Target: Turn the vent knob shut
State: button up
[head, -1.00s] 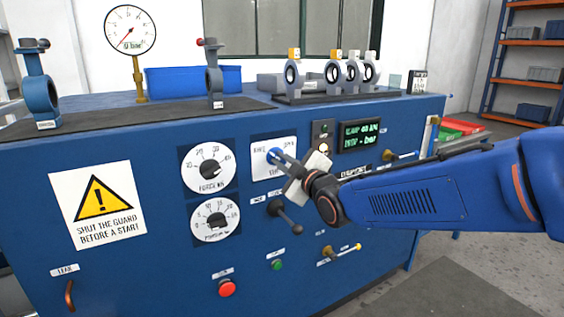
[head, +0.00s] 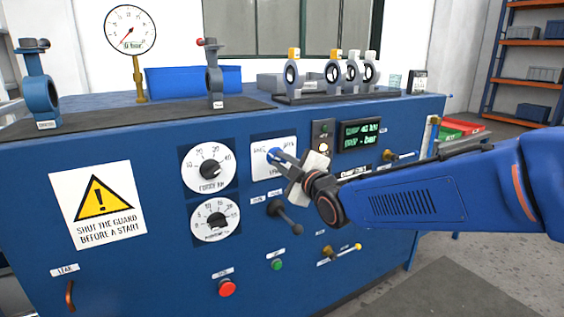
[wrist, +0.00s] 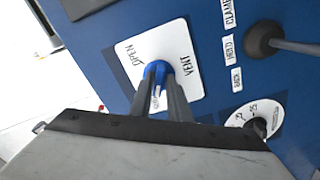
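The vent knob (head: 273,154) is blue and sits on a white plate (head: 285,144) on the front of the blue bench. In the wrist view the knob (wrist: 156,71) lies between my two fingertips, in front of the plate (wrist: 188,50) lettered OPEN and VENT. My gripper (head: 278,157) is closed around it from the right, with the fingers (wrist: 158,82) along its two sides. A white mark shows on the knob between the fingers. The fingers hide part of the knob and of the plate's lettering.
Two dials (head: 210,169) are left of the plate. A lever with a dark ball (head: 295,228) sticks out just below my gripper. A green display (head: 361,133) is at the right. Red (head: 227,288) and green (head: 277,264) buttons are lower down.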

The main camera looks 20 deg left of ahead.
jog(key=shift+o, duration=0.9)
jog(key=shift+s+d, duration=0.35)
jog(key=shift+d, duration=0.05)
jog(key=v, duration=1.6)
jog(key=shift+s, duration=0.15)
jog(key=shift+d, duration=0.15)
